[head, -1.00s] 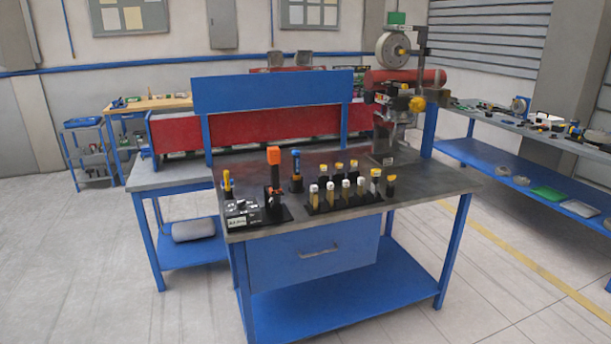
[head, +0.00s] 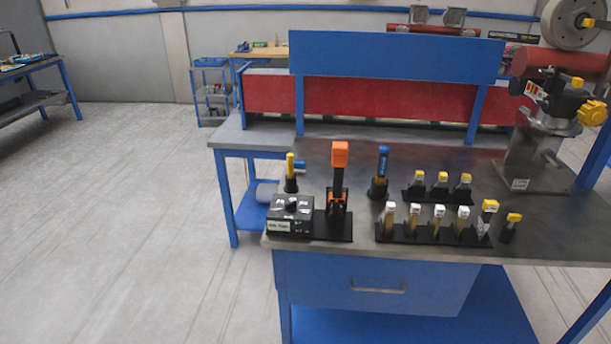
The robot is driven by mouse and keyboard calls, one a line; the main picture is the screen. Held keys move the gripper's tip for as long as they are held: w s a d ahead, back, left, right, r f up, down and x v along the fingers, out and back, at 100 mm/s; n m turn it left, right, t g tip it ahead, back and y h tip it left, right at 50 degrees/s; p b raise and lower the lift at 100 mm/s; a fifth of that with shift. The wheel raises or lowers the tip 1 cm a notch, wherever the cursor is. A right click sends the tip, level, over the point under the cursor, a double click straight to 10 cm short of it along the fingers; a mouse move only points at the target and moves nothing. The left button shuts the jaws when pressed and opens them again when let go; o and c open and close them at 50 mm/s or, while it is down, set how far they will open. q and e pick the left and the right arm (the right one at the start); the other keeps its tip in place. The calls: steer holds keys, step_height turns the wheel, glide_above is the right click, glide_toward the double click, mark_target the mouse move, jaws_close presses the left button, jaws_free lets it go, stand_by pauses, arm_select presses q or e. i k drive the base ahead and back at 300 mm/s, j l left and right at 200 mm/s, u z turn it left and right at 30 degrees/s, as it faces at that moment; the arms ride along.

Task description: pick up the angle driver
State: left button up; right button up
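An upright orange and black tool (head: 339,190) stands in a black holder near the front left of the workbench top. It looks like the angle driver, but no label on it can be read. Its orange block is at the top, with a second orange part lower down. A black control box (head: 290,215) sits just left of it. A blue-topped tool (head: 382,172) stands upright in a black holder to its right and behind. Neither of my grippers is in view.
A yellow-handled tool (head: 290,172) stands behind the box. Racks of yellow- and white-capped tools (head: 440,222) stand right of the orange tool. A vise-like machine (head: 560,105) is at the right. The floor (head: 130,220) left of the workbench (head: 310,245) is clear.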

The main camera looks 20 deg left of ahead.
mark_target(339, 149)
steer(key=i+l+u, duration=0.3)
steer(key=i+l, duration=0.15)
steer(key=i+l+u, duration=0.35)
steer(key=l, duration=0.15)
